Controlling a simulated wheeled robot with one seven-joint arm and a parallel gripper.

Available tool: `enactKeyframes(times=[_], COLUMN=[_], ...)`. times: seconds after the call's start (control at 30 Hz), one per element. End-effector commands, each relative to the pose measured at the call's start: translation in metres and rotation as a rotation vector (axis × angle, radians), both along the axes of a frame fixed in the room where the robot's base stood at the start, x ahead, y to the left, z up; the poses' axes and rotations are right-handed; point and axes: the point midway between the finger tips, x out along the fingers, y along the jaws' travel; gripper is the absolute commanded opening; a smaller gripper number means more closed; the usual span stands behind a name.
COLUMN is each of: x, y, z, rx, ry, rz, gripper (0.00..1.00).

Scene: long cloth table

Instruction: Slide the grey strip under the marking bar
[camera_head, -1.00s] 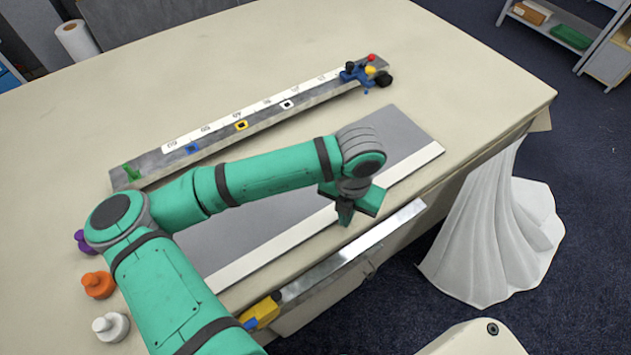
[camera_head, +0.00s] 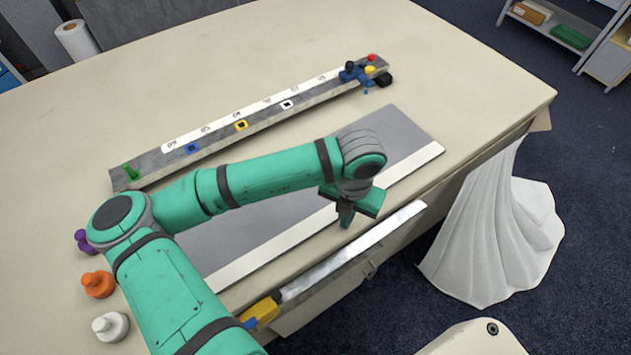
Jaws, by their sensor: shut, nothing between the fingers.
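The grey strip (camera_head: 262,232) lies flat on the table, a long grey sheet with a white band (camera_head: 400,175) along its near long edge. My arm crosses above it and hides part of its middle. The marking bar (camera_head: 222,138) appears to be the long grey bar behind the strip, with a white numbered scale and several coloured markers. Bare tabletop shows between strip and bar. My gripper (camera_head: 346,217) is shut and empty, pointing down over the strip's near white band towards the right. Whether its tips touch the strip cannot be told.
A blue carriage with coloured knobs (camera_head: 366,72) sits at the bar's right end, a green piece (camera_head: 131,172) at its left end. A bright metal rail (camera_head: 350,250) runs along the table's front edge. Purple, orange (camera_head: 98,284) and white (camera_head: 110,326) pieces stand at left.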

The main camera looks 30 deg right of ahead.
Motion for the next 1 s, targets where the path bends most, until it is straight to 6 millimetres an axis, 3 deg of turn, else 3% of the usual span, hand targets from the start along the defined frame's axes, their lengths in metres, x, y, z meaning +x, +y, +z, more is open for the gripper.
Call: enactKeyframes(times=[0.4, 1.0], x=[0.0015, 0.0045], y=[0.0025, 0.0017], z=[-0.0075, -0.0028], rx=[0.0, 0.0], ry=[0.0, 0.0], rz=[0.006, 0.005], gripper=[0.0, 0.0])
